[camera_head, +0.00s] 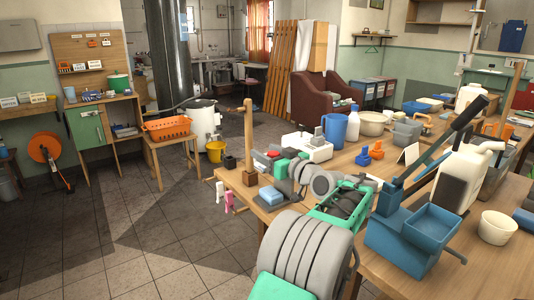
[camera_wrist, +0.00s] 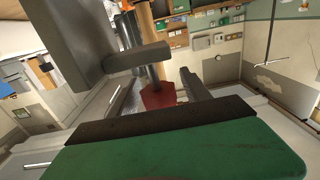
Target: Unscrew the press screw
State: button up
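The wrist view shows a grey metal part (camera_wrist: 75,50) with a stubby horizontal bar (camera_wrist: 138,57). A grey upright cylinder beside the bar may be the press screw; I cannot tell for sure. My gripper (camera_wrist: 158,80) is open, with its two fingers apart. A dull red block (camera_wrist: 158,96) shows beyond and between the fingers, and I see no grip on it. In the head view my grey and green arm reaches over the bench's left end. The gripper is small and partly hidden there among the bench items, so its contact with the press is unclear.
A wooden post (camera_head: 248,132) stands at the bench's left corner. A white machine (camera_head: 314,150), a blue jug (camera_head: 335,129) and a white bottle (camera_head: 353,123) stand behind. A blue lever device (camera_head: 402,240) and a pale canister (camera_head: 466,180) crowd the right. Open tiled floor (camera_head: 130,220) lies left.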

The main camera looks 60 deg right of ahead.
jog(key=v, duration=0.7)
jog(key=shift+s+a, duration=0.2)
jog(key=shift+s, duration=0.15)
